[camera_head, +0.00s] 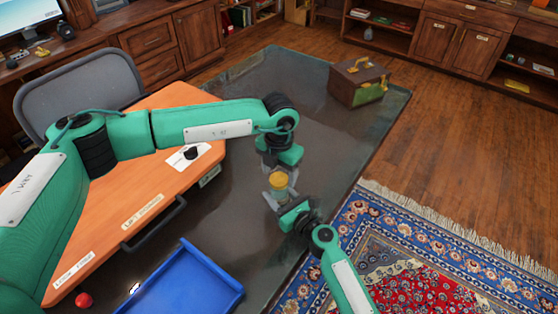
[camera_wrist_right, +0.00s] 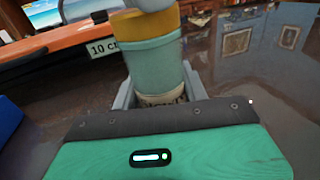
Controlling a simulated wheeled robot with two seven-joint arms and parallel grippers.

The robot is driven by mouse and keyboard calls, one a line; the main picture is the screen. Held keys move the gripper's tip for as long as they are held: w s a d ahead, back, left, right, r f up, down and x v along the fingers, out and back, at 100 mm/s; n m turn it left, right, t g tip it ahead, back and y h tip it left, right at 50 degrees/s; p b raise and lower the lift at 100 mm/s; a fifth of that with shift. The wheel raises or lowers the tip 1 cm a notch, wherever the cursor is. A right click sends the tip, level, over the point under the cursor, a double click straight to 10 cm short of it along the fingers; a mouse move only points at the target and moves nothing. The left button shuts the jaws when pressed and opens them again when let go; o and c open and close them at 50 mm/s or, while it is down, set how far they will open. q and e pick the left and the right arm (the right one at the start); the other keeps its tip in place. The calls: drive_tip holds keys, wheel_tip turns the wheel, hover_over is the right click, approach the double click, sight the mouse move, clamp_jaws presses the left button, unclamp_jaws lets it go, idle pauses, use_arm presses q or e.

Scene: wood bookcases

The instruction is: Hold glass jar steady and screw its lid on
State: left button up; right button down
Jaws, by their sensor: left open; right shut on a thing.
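The glass jar (camera_head: 276,193) is upright between the fingers of my right gripper (camera_head: 274,202), which is shut on it. In the right wrist view the jar (camera_wrist_right: 152,62) looks pale teal, with grey fingers on both sides low down. The yellow lid (camera_head: 278,180) is at the jar's top; the wrist view also shows the lid (camera_wrist_right: 146,26) there. I cannot tell whether it is threaded on. My left gripper (camera_head: 280,171) is open, directly above the lid, with its fingertips close to it. Its fingers partly hide the lid's top.
An orange board (camera_head: 120,190) with labels lies left, bearing a white card (camera_head: 195,156). A blue tray (camera_head: 190,285) and red ball (camera_head: 84,300) are at the front left. A brown toolbox (camera_head: 358,82) stands far right on the dark glossy surface (camera_head: 325,140), which is otherwise mostly clear.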

use_arm(q)
drive_tip(key=shift+f, duration=1.05)
drive_tip(key=c, duration=1)
drive_tip(key=m, duration=0.8)
drive_tip(key=shift+m, duration=0.3)
drive_tip(key=o, duration=1.1)
drive_tip(key=shift+r, duration=0.1)
